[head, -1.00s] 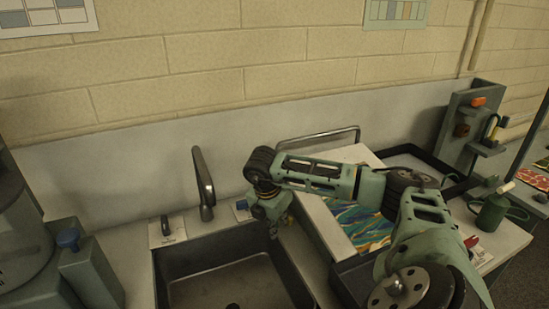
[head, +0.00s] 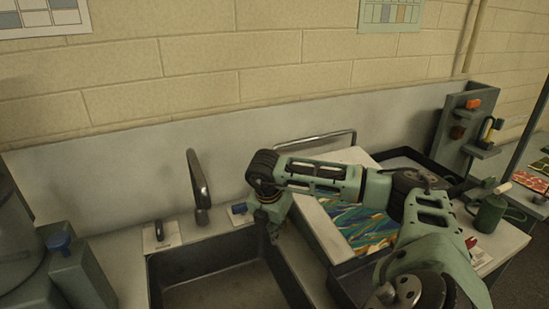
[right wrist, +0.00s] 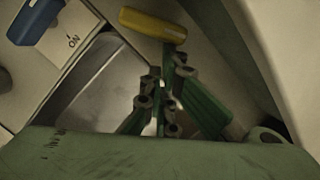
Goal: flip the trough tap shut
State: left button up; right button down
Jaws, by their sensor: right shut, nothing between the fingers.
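A blue tap lever (head: 239,208) sits on a white plate at the back right corner of the sink trough (head: 215,244). In the right wrist view the blue lever (right wrist: 35,20) is at the top left, beside a plate (right wrist: 70,38) marked "ON". A dark lever (head: 159,230) on another white plate stands left of the curved spout (head: 199,185). My right gripper (head: 273,234) is shut and empty over the trough's right back edge, just right of the blue lever and apart from it. Its fingers (right wrist: 160,103) show over the basin. My left gripper is out of view.
A yellow piece (right wrist: 152,24) lies near the fingers in the right wrist view. Right of the trough are a board with marbled paper (head: 358,225), a black tray (head: 405,160) and a green can (head: 489,213).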

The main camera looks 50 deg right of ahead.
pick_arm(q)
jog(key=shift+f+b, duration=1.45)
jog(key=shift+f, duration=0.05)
pick_arm(e)
jog(key=shift+s+d+n+t, duration=0.2)
jog(key=shift+s+n, duration=0.1)
jog(key=shift+n, duration=0.4)
jog(key=shift+s+d+n+t, duration=0.1)
jog(key=shift+s+d+n, duration=0.15)
jog(key=shift+n, duration=0.45)
pick_arm(q)
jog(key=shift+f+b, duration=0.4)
jog(key=shift+b, duration=0.05)
pick_arm(e)
jog(key=shift+s+d, duration=0.1)
jog(key=shift+s, duration=0.1)
jog(key=shift+r, duration=0.1)
